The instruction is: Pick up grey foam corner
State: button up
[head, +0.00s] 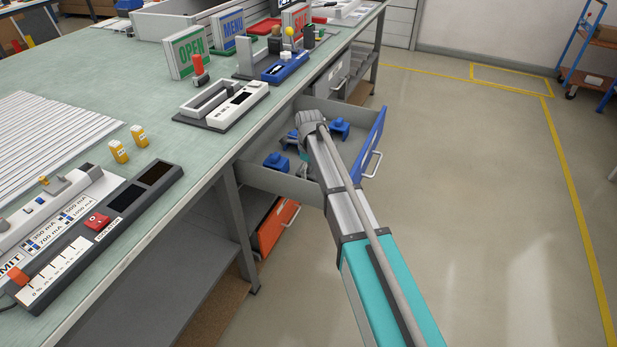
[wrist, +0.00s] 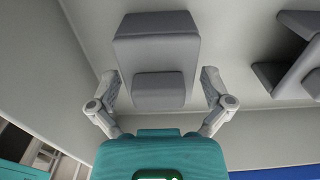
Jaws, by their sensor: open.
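A grey foam corner (wrist: 157,48), a block with a smaller step on its near side, lies on the pale drawer floor in the wrist view. My gripper (wrist: 160,76) is open, with one finger on each side of the piece's near part. Gaps show between the fingers and the piece, so it is not held.
More grey pieces (wrist: 296,62) lie to the right in the wrist view. Blue pieces (head: 277,162) show in the drawer in the head view. The drawer has a blue front (head: 375,145); the workbench (head: 185,165) edge stands beside it.

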dwell(0.6)
jog(key=c, duration=0.5)
